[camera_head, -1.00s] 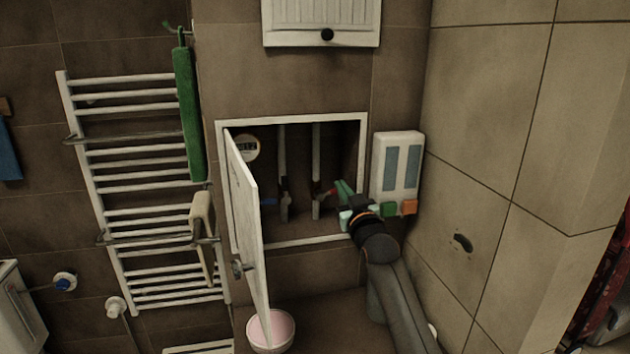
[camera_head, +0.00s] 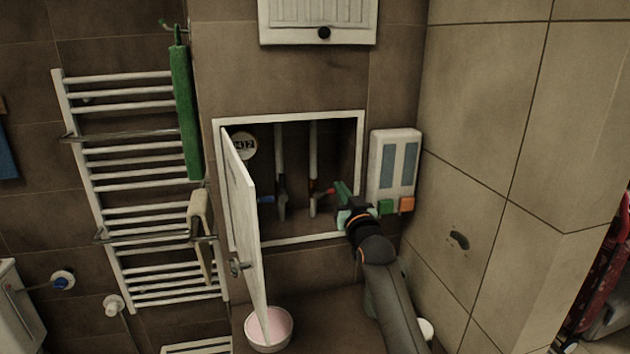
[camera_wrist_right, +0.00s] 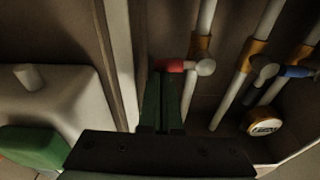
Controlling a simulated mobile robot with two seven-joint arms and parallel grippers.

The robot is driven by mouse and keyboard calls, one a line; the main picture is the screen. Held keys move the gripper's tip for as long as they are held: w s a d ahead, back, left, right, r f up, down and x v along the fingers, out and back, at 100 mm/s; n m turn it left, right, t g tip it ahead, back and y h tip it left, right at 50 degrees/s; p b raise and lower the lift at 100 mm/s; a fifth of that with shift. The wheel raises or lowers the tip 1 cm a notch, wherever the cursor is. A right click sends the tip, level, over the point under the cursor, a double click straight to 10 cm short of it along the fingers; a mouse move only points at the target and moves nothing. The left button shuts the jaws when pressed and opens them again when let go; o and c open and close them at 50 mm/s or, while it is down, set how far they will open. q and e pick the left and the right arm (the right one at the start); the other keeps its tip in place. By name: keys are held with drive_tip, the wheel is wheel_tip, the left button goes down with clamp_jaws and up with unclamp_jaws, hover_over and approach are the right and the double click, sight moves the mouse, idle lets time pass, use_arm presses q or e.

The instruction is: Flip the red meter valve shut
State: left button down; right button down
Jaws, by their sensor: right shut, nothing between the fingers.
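The red valve handle (camera_head: 326,191) sits on the right-hand pipe (camera_head: 313,150) inside the open wall cabinet. It also shows in the right wrist view (camera_wrist_right: 175,66), pointing sideways from its pale round hub, across the pipe. My right gripper (camera_head: 341,188) reaches into the cabinet's right side. Its green fingers (camera_wrist_right: 161,80) are shut and empty, with the tips at the outer end of the red handle. I cannot tell whether they touch it. My left gripper is not in view.
The cabinet door (camera_head: 246,220) stands open at the left. A blue-handled valve (camera_head: 266,198) and a round meter (camera_head: 243,146) are further left inside. A white dispenser (camera_head: 394,170) hangs right of the opening. A pink bowl (camera_head: 268,330) is below.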

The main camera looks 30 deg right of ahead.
wheel_tip(320, 180, up, 4)
drive_tip(key=p, duration=0.4)
drive_tip(key=b+v, duration=0.2)
drive_tip(key=v, duration=0.7)
drive_tip(key=shift+s+f, duration=0.1)
drive_tip(key=shift+s, duration=0.05)
